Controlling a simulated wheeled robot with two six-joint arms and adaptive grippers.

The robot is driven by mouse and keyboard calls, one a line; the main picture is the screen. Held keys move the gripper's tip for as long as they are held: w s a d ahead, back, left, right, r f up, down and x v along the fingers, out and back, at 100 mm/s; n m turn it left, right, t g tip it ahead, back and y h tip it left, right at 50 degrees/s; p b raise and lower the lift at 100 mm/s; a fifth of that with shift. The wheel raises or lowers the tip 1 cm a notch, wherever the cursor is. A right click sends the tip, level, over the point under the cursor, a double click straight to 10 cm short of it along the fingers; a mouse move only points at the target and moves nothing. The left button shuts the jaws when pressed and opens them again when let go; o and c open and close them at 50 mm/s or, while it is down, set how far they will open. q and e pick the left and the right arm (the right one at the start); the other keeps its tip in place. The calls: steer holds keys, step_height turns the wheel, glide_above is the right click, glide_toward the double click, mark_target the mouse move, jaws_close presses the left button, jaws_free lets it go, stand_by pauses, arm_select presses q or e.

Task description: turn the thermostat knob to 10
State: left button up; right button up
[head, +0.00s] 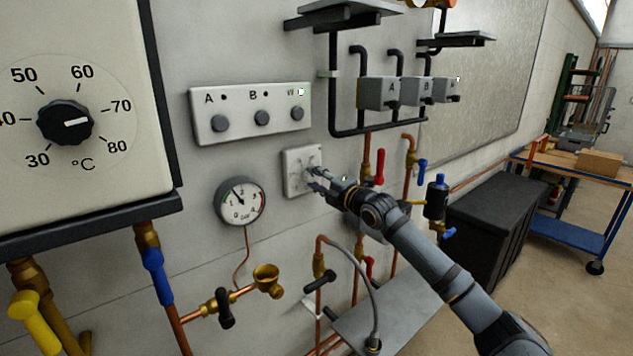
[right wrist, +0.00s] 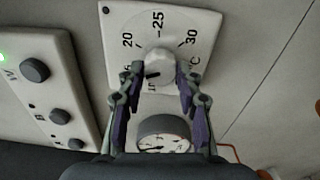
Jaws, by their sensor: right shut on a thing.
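The thermostat (head: 292,183) is a small white square plate on the wall, left of my right gripper (head: 315,178) in the head view. In the right wrist view its plate (right wrist: 202,25) shows 20, 25, 30 and a C. Its round pale knob (right wrist: 158,62) has a dark mark at its lower left. The mark points down toward small figures that are partly hidden and hard to read. My right gripper (right wrist: 160,75) is shut on the knob, with one finger on each side. My left gripper is not in view.
A switch panel (head: 285,92) with several round buttons is above the thermostat, and a pressure gauge (head: 240,202) is at its lower left. A large temperature dial (head: 65,123) stands at far left. Pipes with a red-handled valve (head: 379,167) are close on the right.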

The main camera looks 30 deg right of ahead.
steer(key=n, duration=0.5)
steer(key=shift+r+n+b, duration=0.3)
steer(key=n, duration=0.5)
steer(key=shift+w+d+n, duration=0.1)
steer(key=shift+n, duration=0.3)
steer(key=o, duration=1.2)
steer(key=shift+f, duration=0.2)
steer(key=shift+c, duration=0.2)
step_height(320, 180, up, 10)
